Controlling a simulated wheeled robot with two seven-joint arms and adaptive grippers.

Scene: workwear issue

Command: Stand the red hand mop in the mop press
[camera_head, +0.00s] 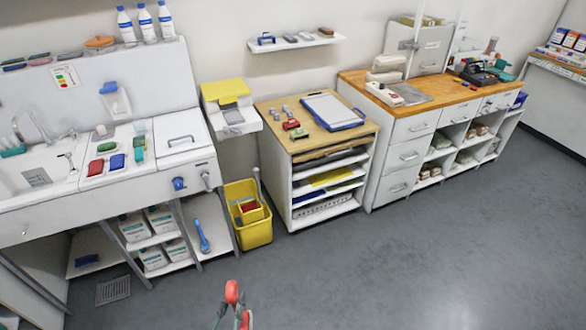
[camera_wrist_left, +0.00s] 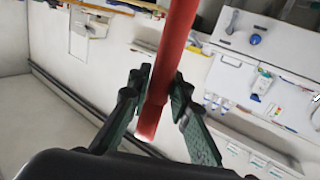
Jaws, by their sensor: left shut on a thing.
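The red hand mop (camera_head: 232,291) shows only partly at the bottom centre of the head view. In the left wrist view its red rod-like part (camera_wrist_left: 174,45) runs from the top edge down between the fingers, tilted. My left gripper (camera_head: 235,314) is shut on it, with a green finger on each side in the wrist view (camera_wrist_left: 161,92). The rest of the mop is out of sight. The mop press appears to be the yellow bucket unit (camera_head: 256,232) on the floor, with a grey stick and a red part inside. My gripper is apart from it, nearer the camera. My right gripper is not in view.
A sink counter (camera_head: 160,182) with open shelves stands left of the bucket. A wooden-topped shelf unit (camera_head: 272,121) stands right of it, with a long drawer bench (camera_head: 411,128) beyond. The grey floor (camera_head: 400,265) in front is clear, apart from a drain grate (camera_head: 113,290) at left.

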